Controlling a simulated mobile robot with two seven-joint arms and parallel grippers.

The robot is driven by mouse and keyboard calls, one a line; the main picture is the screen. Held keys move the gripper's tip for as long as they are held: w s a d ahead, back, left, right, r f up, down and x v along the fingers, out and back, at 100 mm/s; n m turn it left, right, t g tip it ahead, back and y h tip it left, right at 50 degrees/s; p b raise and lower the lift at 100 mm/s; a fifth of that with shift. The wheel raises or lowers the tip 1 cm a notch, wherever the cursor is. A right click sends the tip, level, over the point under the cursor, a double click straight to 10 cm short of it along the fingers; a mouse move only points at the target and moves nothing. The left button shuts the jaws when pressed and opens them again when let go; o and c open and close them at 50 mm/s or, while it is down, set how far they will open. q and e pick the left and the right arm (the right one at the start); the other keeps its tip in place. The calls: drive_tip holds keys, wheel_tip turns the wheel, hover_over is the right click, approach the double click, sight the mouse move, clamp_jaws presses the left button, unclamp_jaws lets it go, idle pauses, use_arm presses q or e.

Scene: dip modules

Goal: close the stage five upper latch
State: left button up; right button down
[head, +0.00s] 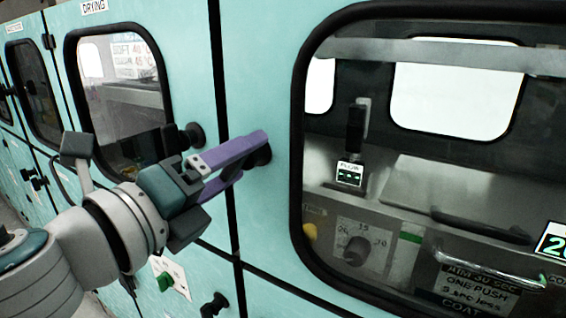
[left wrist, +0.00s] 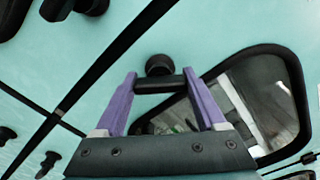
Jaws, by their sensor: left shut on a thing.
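A black latch (head: 262,155) sits on the turquoise panel just left of the large window, and its stage label is not visible. My left gripper (head: 250,148), with purple fingers, reaches it from the left and is shut on it. In the left wrist view the latch's round knob (left wrist: 158,64) shows above its dark handle bar (left wrist: 160,84). The bar spans between the two fingertips of my left gripper (left wrist: 160,80). In the head view the fingers hide most of the bar. My right gripper is not in view.
Another black latch (head: 192,135) is left of the seam, beside the smaller window (head: 118,90). A lower latch (head: 214,304) is near the bottom edge. The large window (head: 298,160) has a raised black frame close to the right of my fingers.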

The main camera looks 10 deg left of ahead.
use_arm(q)
drive_tip(key=n, duration=0.3)
drive_tip(key=shift+n, duration=2)
drive_tip(key=o, duration=1.3)
drive_tip(key=shift+b+v, duration=1.1)
drive_tip(key=shift+v, duration=3.9)
